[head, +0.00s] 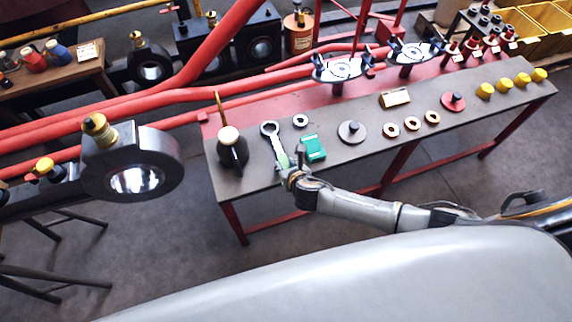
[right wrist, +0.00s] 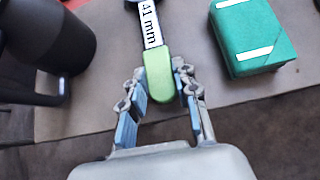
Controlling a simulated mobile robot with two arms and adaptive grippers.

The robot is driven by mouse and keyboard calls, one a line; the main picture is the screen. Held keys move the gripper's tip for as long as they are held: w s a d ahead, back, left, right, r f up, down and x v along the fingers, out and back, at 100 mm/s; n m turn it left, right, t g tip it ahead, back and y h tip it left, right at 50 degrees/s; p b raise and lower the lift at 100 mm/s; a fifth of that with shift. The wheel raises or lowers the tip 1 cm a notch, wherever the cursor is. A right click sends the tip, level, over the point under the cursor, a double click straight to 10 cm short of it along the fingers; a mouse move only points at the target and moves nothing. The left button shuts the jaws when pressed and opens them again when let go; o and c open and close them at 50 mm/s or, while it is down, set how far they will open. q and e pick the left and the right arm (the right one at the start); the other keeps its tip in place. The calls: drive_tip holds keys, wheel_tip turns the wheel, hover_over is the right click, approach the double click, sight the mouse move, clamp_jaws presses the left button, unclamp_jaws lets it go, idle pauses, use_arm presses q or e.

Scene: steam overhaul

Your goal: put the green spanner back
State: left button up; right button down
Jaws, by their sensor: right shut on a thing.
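The green spanner (head: 276,146) lies at the left part of the workbench, its ring head towards the back and its green handle towards the front edge. In the right wrist view its green handle (right wrist: 158,70) and a label reading "41 mm" show; the ring head is mostly out of that view. My right gripper (head: 287,174) is at the bench's front edge, shut on the handle end, with a finger on each side in the right wrist view (right wrist: 161,82). My left gripper is not in view.
A dark oil can (head: 232,155) stands left of the spanner, and a green box (head: 314,148) lies close on its right. A small ring (head: 300,121) lies behind. Discs, rings and yellow pieces spread rightward along the workbench (head: 360,160). A large rod end (head: 155,165) is at left.

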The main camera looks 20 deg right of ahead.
drive_tip(key=shift+f, duration=0.3)
